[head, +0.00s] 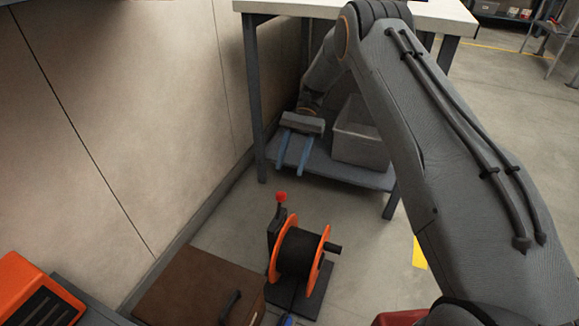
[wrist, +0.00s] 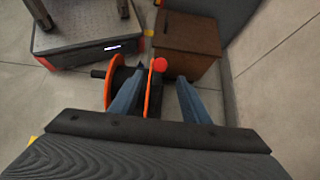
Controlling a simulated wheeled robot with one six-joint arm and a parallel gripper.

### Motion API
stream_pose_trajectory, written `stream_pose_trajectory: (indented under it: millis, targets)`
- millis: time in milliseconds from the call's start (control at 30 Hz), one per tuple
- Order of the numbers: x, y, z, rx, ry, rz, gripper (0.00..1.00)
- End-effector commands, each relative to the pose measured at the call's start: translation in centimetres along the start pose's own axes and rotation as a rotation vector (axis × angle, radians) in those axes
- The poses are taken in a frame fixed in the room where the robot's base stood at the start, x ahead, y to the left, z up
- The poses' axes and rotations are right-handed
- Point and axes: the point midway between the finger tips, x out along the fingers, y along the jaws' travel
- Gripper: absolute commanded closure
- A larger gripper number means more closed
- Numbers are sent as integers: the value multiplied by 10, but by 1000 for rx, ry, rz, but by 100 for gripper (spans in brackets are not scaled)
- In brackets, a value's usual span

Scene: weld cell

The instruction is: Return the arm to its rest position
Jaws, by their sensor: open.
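My grey arm (head: 415,110) reaches forward from the lower right of the head view and bends down at its far end. My gripper (head: 290,168) hangs at that end, in front of the workbench's lower shelf as seen in the head view. Its two blue fingers are apart with nothing held between them. In the wrist view my gripper (wrist: 160,78) is also open, with the orange-flanged reel and its red knob showing beyond the fingers. I cannot tell the exact gap between the gripper and the shelf.
A workbench (head: 445,14) with a lower shelf (head: 330,170) stands ahead; a grey bin (head: 360,150) sits on the shelf. A reel (head: 298,253) with orange flanges and a brown box (head: 200,290) are nearer. A wall (head: 120,110) runs along the left.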

Motion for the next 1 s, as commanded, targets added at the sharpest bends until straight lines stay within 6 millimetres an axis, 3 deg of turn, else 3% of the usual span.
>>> stream_pose_trajectory:
  millis: [300,433,733,1000]
  targets:
    - [0,-1,1,-2,3,1,57]
    - [2,-8,15,-25,35,16,57]
    - [30,-28,99,-193,237,118,57]
    - [69,-17,178,-400,428,218,57]
